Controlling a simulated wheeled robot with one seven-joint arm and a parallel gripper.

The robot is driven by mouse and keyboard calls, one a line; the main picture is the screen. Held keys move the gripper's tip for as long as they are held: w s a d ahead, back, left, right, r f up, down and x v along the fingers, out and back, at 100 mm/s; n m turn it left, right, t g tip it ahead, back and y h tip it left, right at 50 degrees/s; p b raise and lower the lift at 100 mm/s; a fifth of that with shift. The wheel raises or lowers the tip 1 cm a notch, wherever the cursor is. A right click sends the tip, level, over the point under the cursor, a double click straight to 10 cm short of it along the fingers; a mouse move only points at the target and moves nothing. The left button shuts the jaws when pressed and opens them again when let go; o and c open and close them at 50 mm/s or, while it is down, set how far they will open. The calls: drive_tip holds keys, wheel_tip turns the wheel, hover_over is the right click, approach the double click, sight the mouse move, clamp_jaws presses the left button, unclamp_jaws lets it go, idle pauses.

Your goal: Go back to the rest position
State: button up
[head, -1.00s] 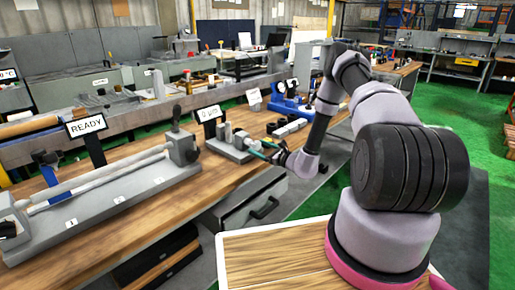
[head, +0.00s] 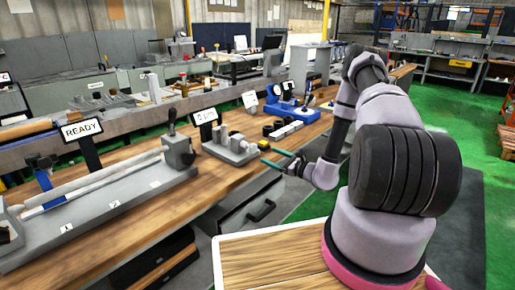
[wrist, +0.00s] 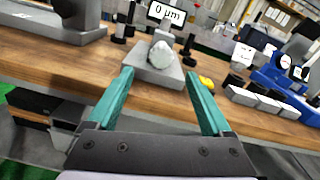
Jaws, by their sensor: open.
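My gripper (wrist: 160,88) is open and empty in the wrist view, its two teal fingers spread apart. In the head view my gripper (head: 280,160) is in front of the wooden bench's front edge, with its fingers pointing left toward a grey gauge fixture (head: 230,147). The fixture also shows beyond the fingers in the wrist view (wrist: 155,75), with a round grey part on it. A display reading "0 µm" (wrist: 166,13) stands behind the fixture. There is a visible gap between the fingers and the fixture.
The wooden bench (head: 120,222) carries a long grey fixture (head: 105,200) with a READY sign (head: 81,129). A blue device (head: 285,103) and several grey blocks (head: 284,131) stand to the right of the gauge fixture. A drawer (head: 255,207) is below the bench.

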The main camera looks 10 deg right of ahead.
drive_tip(key=s+a+r+n+g+y, duration=0.1)
drive_tip(key=s+a+r+n+g, duration=0.3)
drive_tip(key=r, duration=0.4)
drive_tip(key=s+a+r+n+g+y, duration=0.1)
drive_tip(key=s+a+r+n+g, duration=0.3)
drive_tip(key=r, duration=0.4)
drive_tip(key=s+a+r+n+g+y, duration=0.2)
drive_tip(key=r+n+g, duration=0.3)
drive_tip(key=r, duration=0.4)
drive_tip(key=s+d+r+n+t+h, duration=0.2)
drive_tip(key=s+d+r+n+h, duration=0.1)
drive_tip(key=s+r, duration=0.3)
drive_tip(key=s+d+r+n+t+h, duration=0.2)
drive_tip(key=s+d+r+n+h, duration=0.1)
drive_tip(key=s+r+h, duration=0.2)
drive_tip(key=s+d+r+n+t+h, duration=0.1)
drive_tip(key=s+d+r+n+h, duration=0.1)
drive_tip(key=s+r, duration=0.5)
drive_tip(key=s+d+h, duration=0.1)
drive_tip(key=s+h, duration=0.1)
drive_tip(key=shift+s+n+t+h, duration=0.35)
drive_tip(key=shift+n+t+h, duration=0.05)
